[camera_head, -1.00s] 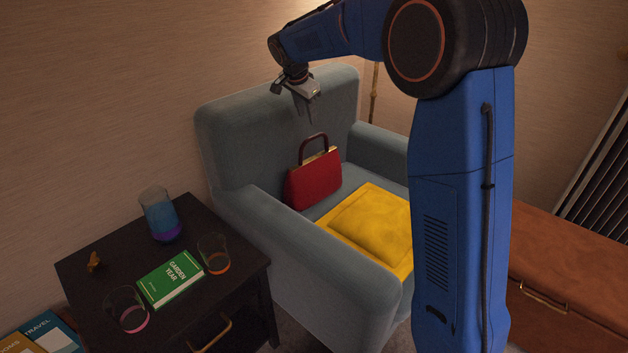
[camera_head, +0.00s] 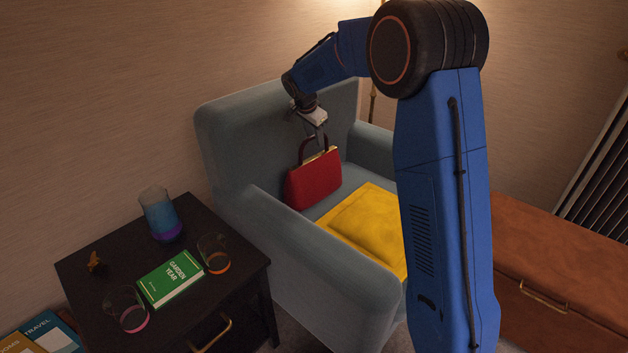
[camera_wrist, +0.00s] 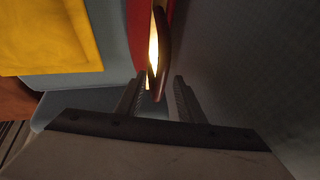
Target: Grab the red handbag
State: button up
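The red handbag (camera_head: 314,180) stands on the seat of the grey-blue armchair (camera_head: 240,130), against its backrest. It has a gold rim and a dark red arched handle (camera_head: 302,150). My gripper (camera_head: 319,138) is low over the top of the bag, at the handle. In the wrist view, my gripper (camera_wrist: 158,92) has its two fingers apart, with the handle (camera_wrist: 164,60) reaching down toward the gap between the fingertips. The red side of the bag (camera_wrist: 137,35) shows beyond. I cannot tell whether a finger touches the handle.
A yellow cushion (camera_head: 368,228) lies on the seat beside the bag. The chair's armrests flank the seat. A dark side table (camera_head: 225,298) at left holds a blue-purple vessel (camera_head: 160,215), two glasses and a green book (camera_head: 170,279). A brown leather bench (camera_head: 560,270) is at right.

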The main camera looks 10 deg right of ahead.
jog(key=shift+w+d+f, duration=0.1)
jog(key=shift+w+f, duration=0.1)
jog(key=shift+f, duration=0.25)
jog(key=shift+c, duration=0.7)
grip_shut()
dwell(0.5)
